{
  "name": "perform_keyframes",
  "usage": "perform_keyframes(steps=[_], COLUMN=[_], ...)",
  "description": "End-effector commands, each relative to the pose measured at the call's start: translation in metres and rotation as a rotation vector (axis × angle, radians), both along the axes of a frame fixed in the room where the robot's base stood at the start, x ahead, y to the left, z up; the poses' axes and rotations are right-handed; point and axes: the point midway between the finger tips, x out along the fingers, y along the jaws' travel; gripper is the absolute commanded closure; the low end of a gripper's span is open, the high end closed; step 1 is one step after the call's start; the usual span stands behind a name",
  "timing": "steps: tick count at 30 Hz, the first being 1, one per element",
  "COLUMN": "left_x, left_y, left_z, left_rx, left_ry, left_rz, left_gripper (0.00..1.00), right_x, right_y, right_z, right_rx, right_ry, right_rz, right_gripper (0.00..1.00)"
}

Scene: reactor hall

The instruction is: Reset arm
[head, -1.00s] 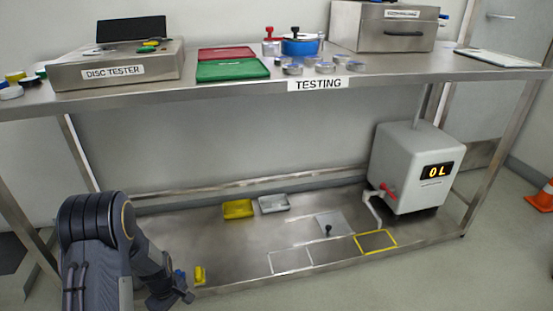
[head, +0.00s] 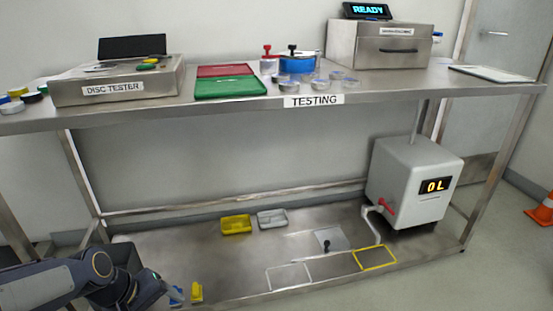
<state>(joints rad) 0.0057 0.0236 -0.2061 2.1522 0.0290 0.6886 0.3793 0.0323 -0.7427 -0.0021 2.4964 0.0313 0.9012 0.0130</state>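My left arm comes in from the lower left. Its gripper end (head: 168,296) is low at the front left of the lower shelf, close to a small blue thing (head: 178,294) and a small yellow thing (head: 196,292). The fingers are too small and partly hidden to tell open from shut, and no held object is clear. I cannot tell whether the gripper touches the blue thing. My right gripper is not in view.
A steel table labelled TESTING (head: 315,100) carries the disc tester (head: 115,85), red tray (head: 222,71), green tray (head: 230,87) and a steel box (head: 380,48). The lower shelf holds a yellow tray (head: 236,224), grey tray (head: 272,218) and white dispenser reading 0L (head: 405,170).

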Motion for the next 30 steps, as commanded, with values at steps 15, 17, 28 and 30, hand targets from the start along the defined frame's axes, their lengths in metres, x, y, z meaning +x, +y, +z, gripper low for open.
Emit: perform_keyframes(steps=[15,17,28,30], left_x=[-0.123,-0.132,-0.141,-0.140], left_y=[-0.038,-0.040,-0.043,-0.043], left_z=[0.067,0.067,0.141,0.160], left_rx=[0.114,0.134,0.153,0.153], left_ry=[-0.325,-0.348,-0.365,-0.366], left_rz=[-0.369,-0.394,-0.425,-0.424], left_gripper=[0.30,0.30,0.30,0.30], right_x=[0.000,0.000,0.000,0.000], right_y=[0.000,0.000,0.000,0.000], right_z=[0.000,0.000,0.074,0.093], right_rx=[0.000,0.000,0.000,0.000], right_ry=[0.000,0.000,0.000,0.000], right_rz=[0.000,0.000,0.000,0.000], right_gripper=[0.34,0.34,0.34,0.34])
